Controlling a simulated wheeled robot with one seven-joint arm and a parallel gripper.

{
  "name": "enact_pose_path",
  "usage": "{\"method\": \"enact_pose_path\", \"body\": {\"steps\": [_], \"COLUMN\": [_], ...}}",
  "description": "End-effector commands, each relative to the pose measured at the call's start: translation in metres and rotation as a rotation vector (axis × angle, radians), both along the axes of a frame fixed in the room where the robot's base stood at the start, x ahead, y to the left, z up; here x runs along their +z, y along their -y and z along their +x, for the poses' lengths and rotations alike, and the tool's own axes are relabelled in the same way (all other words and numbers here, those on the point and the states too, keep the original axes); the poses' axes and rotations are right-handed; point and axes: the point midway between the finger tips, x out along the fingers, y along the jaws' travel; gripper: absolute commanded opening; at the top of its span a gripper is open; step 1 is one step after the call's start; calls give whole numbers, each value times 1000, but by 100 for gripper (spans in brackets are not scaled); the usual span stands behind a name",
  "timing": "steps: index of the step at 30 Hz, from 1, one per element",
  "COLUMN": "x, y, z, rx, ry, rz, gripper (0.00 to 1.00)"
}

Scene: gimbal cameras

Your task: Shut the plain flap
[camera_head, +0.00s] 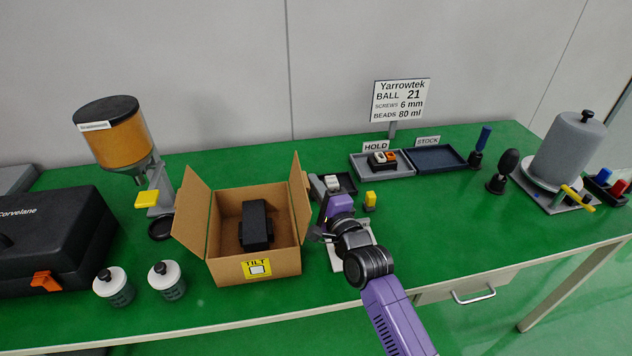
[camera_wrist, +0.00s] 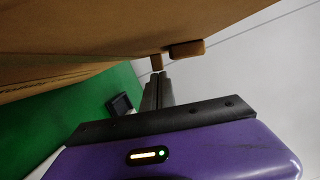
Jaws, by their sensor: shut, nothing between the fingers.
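An open cardboard box (camera_head: 228,267) stands on the green bench with a black block (camera_head: 256,226) inside. Its left flap (camera_head: 191,213) stands up and leans outward, with no mark visible. Its right flap (camera_head: 299,198) also stands up, and I see no mark on its inner side. My gripper (camera_head: 324,207) is just right of the right flap, outside the box. In the wrist view my gripper (camera_wrist: 158,88) is shut and empty, its tips close under brown cardboard (camera_wrist: 100,40); I cannot tell whether they touch it.
A small yellow object (camera_head: 370,200) stands right of my gripper. The right front bench is clear.

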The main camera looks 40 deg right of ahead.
Motion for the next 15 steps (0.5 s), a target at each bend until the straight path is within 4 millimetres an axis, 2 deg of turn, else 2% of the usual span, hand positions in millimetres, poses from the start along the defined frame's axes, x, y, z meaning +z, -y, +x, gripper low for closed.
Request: {"method": "enact_pose_path", "body": {"steps": [1, 6, 15], "x": [8, 18, 27], "y": [-1, -4, -14], "z": [1, 3, 10], "rx": [0, 0, 1], "ry": [-19, -105, -264], "rz": [-25, -151, -391], "gripper": [0, 0, 0]}}
